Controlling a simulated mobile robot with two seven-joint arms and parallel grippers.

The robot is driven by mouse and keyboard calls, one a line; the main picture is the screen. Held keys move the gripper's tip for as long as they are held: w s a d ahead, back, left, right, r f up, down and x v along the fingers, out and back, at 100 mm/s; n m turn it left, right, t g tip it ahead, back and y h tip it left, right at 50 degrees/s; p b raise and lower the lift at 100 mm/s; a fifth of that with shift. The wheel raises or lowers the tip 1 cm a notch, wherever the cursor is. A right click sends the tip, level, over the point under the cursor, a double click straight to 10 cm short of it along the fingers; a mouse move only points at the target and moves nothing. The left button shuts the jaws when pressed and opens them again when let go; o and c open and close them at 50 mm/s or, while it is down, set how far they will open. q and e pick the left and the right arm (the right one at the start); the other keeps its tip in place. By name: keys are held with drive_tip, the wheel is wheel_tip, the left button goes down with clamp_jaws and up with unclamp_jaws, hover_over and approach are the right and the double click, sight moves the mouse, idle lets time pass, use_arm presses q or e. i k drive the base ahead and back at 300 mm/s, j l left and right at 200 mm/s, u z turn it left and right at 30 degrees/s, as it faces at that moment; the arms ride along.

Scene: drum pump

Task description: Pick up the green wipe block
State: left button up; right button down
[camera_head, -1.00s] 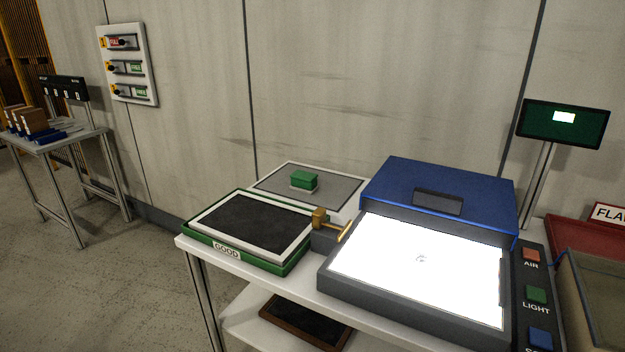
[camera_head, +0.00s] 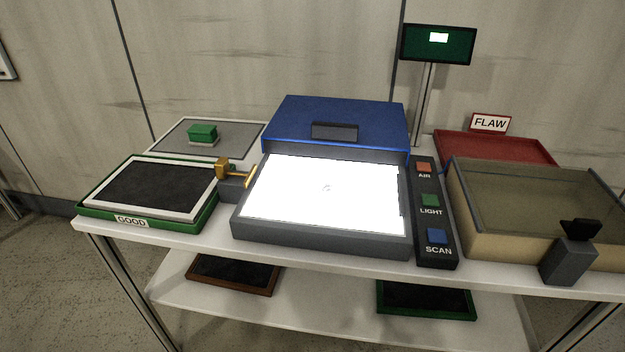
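The green wipe block (camera_head: 202,132) sits on a grey pad with a white border (camera_head: 230,144), at the back left of the white table. It stands behind the tray labelled GOOD (camera_head: 131,221) and left of the blue-lidded scanner box (camera_head: 335,118). Nothing touches it from above. Neither of my grippers shows in the view.
A brass-coloured tool (camera_head: 234,171) sits on a dark holder between the GOOD tray and the bright panel (camera_head: 325,194). Right are the button strip (camera_head: 431,212), a beige bin (camera_head: 480,225), a red FLAW tray (camera_head: 500,147) and a screen (camera_head: 437,43). Frames lie on the lower shelf.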

sight(201, 135)
drive_tip(key=u, duration=1.8)
drive_tip(key=i+j+u, duration=0.2)
drive_tip(key=i+u, duration=0.6)
drive_tip(key=i+z, duration=0.3)
drive_tip(key=i, duration=0.3)
drive_tip(key=i+j+z, duration=0.3)
drive_tip(key=i, duration=0.3)
drive_tip(key=i+l+z, duration=0.15)
drive_tip(key=i+z, duration=0.3)
drive_tip(key=i, duration=0.15)
drive_tip(key=i+j+z, duration=0.1)
drive_tip(key=i+z, duration=0.3)
drive_tip(key=i, duration=0.2)
drive_tip(key=i+z, duration=0.35)
drive_tip(key=i, duration=0.25)
drive_tip(key=i+z, duration=0.4)
drive_tip(key=i, duration=0.2)
drive_tip(key=i+z, duration=0.15)
drive_tip(key=z, duration=0.3)
drive_tip(key=i+j+z, duration=0.1)
drive_tip(key=z, duration=0.3)
drive_tip(key=i+j+z, duration=0.1)
drive_tip(key=z, duration=0.35)
